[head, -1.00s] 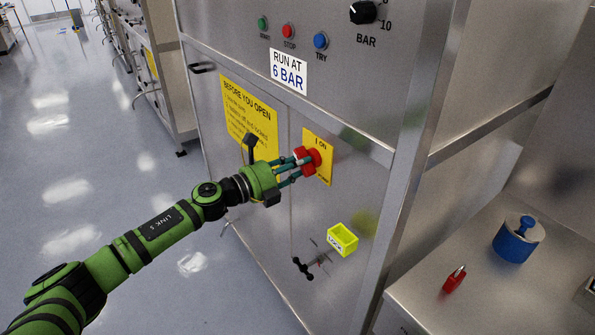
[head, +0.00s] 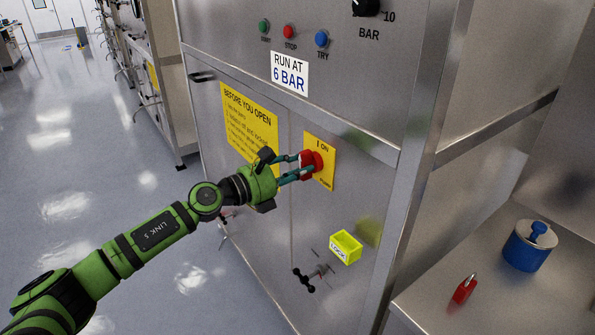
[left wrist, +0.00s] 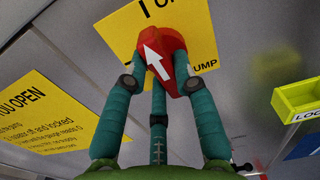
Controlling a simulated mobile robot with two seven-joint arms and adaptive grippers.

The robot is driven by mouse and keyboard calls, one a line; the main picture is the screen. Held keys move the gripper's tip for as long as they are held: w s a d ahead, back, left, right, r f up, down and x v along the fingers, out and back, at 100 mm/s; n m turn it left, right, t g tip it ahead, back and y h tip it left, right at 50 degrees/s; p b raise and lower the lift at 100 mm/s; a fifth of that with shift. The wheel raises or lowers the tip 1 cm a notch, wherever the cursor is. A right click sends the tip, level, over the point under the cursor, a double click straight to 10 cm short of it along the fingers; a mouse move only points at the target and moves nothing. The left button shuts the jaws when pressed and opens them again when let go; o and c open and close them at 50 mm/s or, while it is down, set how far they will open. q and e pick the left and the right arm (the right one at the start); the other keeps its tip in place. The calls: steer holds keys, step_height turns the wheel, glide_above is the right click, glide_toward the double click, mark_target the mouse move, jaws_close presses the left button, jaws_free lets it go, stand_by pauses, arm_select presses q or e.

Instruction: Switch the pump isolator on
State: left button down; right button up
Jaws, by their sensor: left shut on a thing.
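The pump isolator is a red rotary handle (head: 312,163) on a yellow plate (head: 326,176) marked "I ON", on the steel cabinet front. In the left wrist view the red handle (left wrist: 163,62) bears a white arrow that points up and slightly left, toward the "I ON" lettering on the yellow plate (left wrist: 125,35). My left gripper (head: 297,167) is shut on the handle, its teal fingers on either side of it; the fingers (left wrist: 157,70) also show in the left wrist view. Part of the handle is hidden by the fingers. My right gripper is not in view.
A yellow lock box (head: 346,247) and a black T-handle (head: 305,281) sit lower on the cabinet. Start, stop and try buttons (head: 288,31) are above.

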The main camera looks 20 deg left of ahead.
arm_select(q)
steer(key=shift+r+m, duration=0.1)
steer(key=shift+m, duration=0.3)
steer(key=c, duration=1)
jaws_free()
steer(key=shift+v, duration=6)
